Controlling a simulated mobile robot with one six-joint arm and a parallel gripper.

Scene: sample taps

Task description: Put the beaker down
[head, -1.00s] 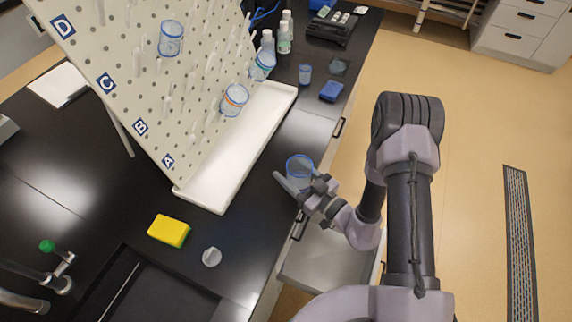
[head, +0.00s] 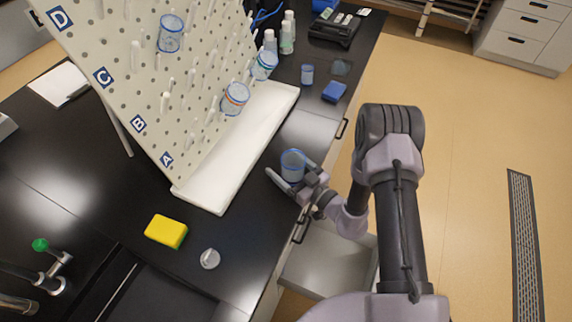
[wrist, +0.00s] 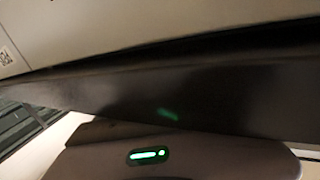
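A clear beaker with a blue rim (head: 292,167) is upright between the fingers of my gripper (head: 288,171), near the front edge of the black counter (head: 250,238). One finger lies along the beaker's lower left, the other along its right. The fingers look closed on it, though any small gap is hard to make out. I cannot tell whether its base touches the counter. The wrist view shows neither the beaker nor the fingers clearly.
A pegboard rack (head: 150,95) holding several beakers stands over a white tray (head: 215,198) left of my gripper. A yellow sponge (head: 166,231) and a small round clear item (head: 210,258) lie nearer. A drawer (head: 325,262) stands open below. A blue box (head: 334,91) sits farther back.

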